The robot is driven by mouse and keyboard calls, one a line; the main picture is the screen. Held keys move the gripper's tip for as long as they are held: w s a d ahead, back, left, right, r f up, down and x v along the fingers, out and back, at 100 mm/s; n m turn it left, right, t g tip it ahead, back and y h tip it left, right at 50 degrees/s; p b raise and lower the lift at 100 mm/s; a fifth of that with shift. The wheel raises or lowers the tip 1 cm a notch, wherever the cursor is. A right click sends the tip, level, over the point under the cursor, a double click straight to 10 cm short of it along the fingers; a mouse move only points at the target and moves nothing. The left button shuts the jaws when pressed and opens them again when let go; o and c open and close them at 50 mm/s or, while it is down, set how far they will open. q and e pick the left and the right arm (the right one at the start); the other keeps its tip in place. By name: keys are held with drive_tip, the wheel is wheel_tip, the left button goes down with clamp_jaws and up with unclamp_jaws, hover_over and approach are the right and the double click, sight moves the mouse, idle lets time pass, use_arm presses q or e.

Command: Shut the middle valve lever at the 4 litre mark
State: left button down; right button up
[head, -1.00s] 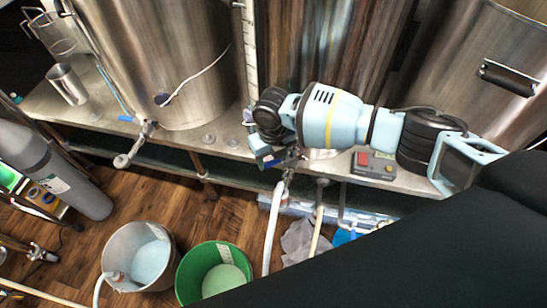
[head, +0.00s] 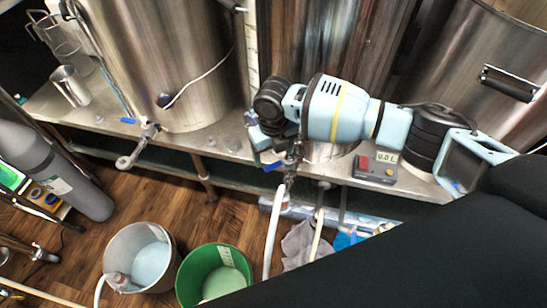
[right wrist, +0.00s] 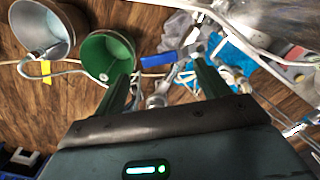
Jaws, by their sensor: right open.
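The middle valve's blue lever (head: 273,166) shows in the head view just below my right gripper (head: 262,150), in front of the middle steel tank. The gripper partly hides the valve body (head: 294,152). In the right wrist view the blue lever (right wrist: 158,60) lies across the gap between the fingertips of my open right gripper (right wrist: 165,78). I cannot tell whether they touch it. A pale scale strip (head: 251,55) stands beside the middle tank; its marks are too small to read. A grey box (head: 375,172) has a small display that I cannot read surely. My left gripper is out of view.
A white hose (head: 273,230) hangs from the middle valve. A green bucket (head: 185,275) and a grey bucket (head: 112,245) stand on the wooden floor. A left valve (head: 145,140) with a blue lever is on the left tank. A grey cylinder (head: 65,180) stands at left.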

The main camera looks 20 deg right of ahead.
sight(274, 166)
wheel_tip(274, 166, up, 4)
drive_tip(key=shift+f, duration=0.25)
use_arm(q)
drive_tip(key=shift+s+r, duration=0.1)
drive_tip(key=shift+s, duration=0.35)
use_arm(e)
drive_tip(key=shift+r, duration=0.25)
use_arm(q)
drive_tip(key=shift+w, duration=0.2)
use_arm(e)
drive_tip(key=shift+s+f, duration=0.1)
